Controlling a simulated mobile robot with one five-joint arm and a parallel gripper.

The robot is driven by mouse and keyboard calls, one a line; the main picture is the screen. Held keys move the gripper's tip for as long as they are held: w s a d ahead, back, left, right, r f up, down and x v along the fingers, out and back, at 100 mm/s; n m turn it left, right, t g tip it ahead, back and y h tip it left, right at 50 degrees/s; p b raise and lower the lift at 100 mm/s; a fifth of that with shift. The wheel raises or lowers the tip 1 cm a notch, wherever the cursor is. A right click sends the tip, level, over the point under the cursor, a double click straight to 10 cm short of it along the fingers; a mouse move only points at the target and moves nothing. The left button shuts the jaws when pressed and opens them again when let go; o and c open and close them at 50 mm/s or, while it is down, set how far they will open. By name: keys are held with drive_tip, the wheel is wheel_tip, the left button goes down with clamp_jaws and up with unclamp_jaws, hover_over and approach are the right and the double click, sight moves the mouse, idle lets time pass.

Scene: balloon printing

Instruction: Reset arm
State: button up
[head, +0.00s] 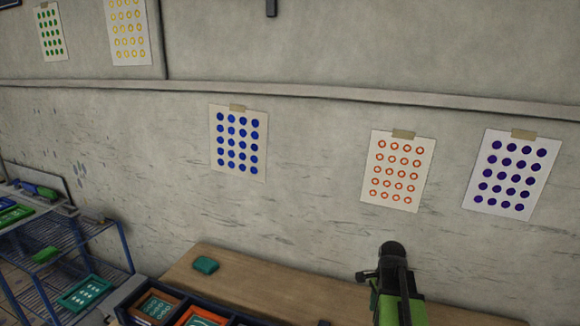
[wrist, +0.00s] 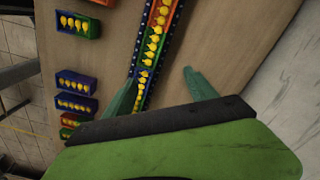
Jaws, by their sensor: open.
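My gripper (wrist: 164,86) shows in the wrist view with its two teal fingers spread apart and nothing between them. It is above a wooden surface (wrist: 215,45). A long blue strip or tray (wrist: 138,52), holding a row of yellow pieces and red sections, runs past the left finger. I cannot tell how high the fingers are above it. In the head view, my green and black arm rises at the lower right, in front of the wooden table (head: 270,283). Its fingers cannot be made out there.
Small coloured boxes with yellow pieces (wrist: 76,80) lie left in the wrist view. In the head view, a teal block (head: 205,265) lies on the table. A blue wire rack (head: 75,245) stands left. Dotted sheets, including a blue-dotted sheet (head: 239,142), are taped to the wall.

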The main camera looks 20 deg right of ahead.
drive_tip(key=w+a+f+n+b, duration=0.1)
drive_tip(key=a+f+n, duration=0.1)
drive_tip(key=a+n, duration=0.7)
drive_tip(key=a+f+n+b, duration=0.2)
drive_tip(key=a+n, duration=0.7)
drive_tip(key=a, duration=1)
drive_tip(key=shift+w+a+f+n, duration=0.15)
drive_tip(key=shift+w+a+n, duration=0.05)
drive_tip(key=shift+w+n, duration=0.2)
